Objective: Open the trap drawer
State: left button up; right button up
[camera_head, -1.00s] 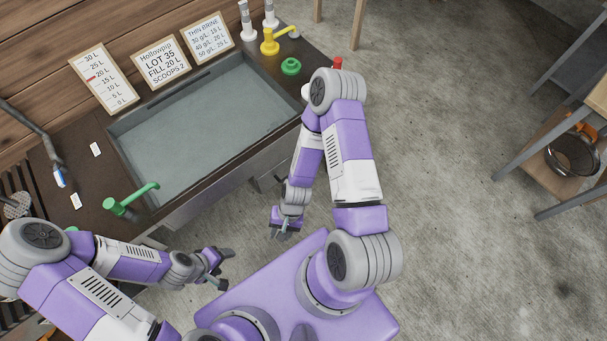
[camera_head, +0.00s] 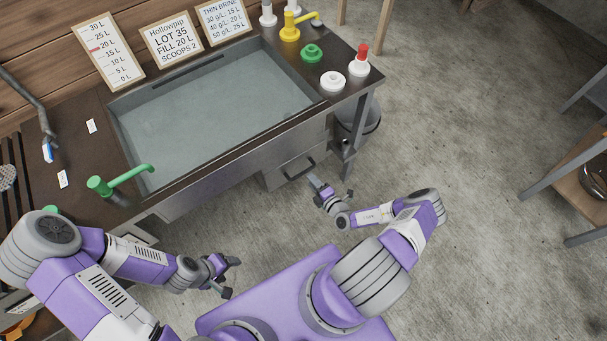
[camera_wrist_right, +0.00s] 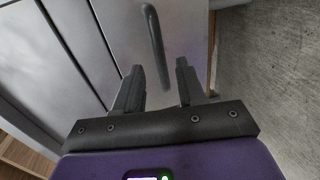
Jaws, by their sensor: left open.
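The trap drawer (camera_head: 283,174) is a grey metal front below the right part of the sink counter, and it looks shut. Its dark bar handle (camera_head: 298,168) also shows in the right wrist view (camera_wrist_right: 155,45). My right gripper (camera_head: 328,187) is just in front of the drawer, at the handle's lower right. In the right wrist view its two fingers are apart, and the lower end of the handle appears between the fingertips; I see no contact. My left gripper (camera_head: 229,276) is open and empty, low over the floor in front of the counter, away from the drawer.
The sink basin (camera_head: 215,115) fills the counter above. A green tap (camera_head: 120,180) stands at its left; a yellow valve (camera_head: 290,28), a green knob (camera_head: 311,54) and a red-topped bottle (camera_head: 360,62) stand at its right. A bucket (camera_head: 358,118) is under the counter's right end.

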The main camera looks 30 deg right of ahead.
aim_at(304, 172)
jog(key=b+x, duration=0.2)
jog(key=x, duration=0.4)
jog(key=shift+w+a, duration=0.15)
jog(key=shift+w, duration=0.15)
grip_shut()
